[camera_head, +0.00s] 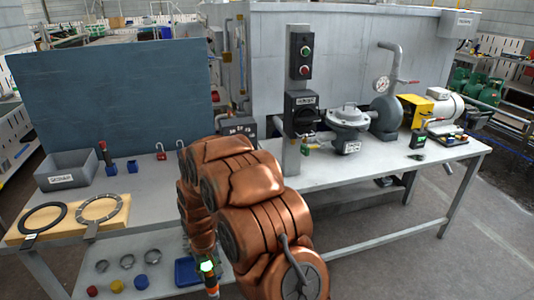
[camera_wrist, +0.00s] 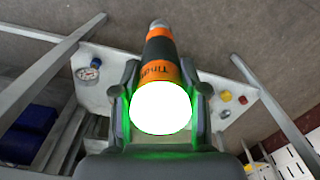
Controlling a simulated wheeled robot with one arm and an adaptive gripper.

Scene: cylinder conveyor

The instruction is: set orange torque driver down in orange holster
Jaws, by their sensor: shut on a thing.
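My gripper (camera_wrist: 163,85) is shut on the orange torque driver (camera_wrist: 162,50), one finger along each side of it. The driver has an orange and black body, a grey tip pointing away from the wrist, and a bright white, green-edged glow at the near end. In the head view the driver (camera_head: 212,289) hangs beneath my copper arm, low in front of the workbench, with the green glow above its orange part. My arm hides most of the gripper there. I cannot make out an orange holster in either view.
The workbench (camera_head: 150,195) carries a grey bin (camera_head: 66,171), small blue holders (camera_head: 132,166), a wooden board with rings (camera_head: 62,228) and a red padlock (camera_head: 160,152). A pump (camera_head: 386,112) stands at right. A lower shelf holds a blue tray (camera_head: 187,272). A gauge (camera_wrist: 88,70) shows in the wrist view.

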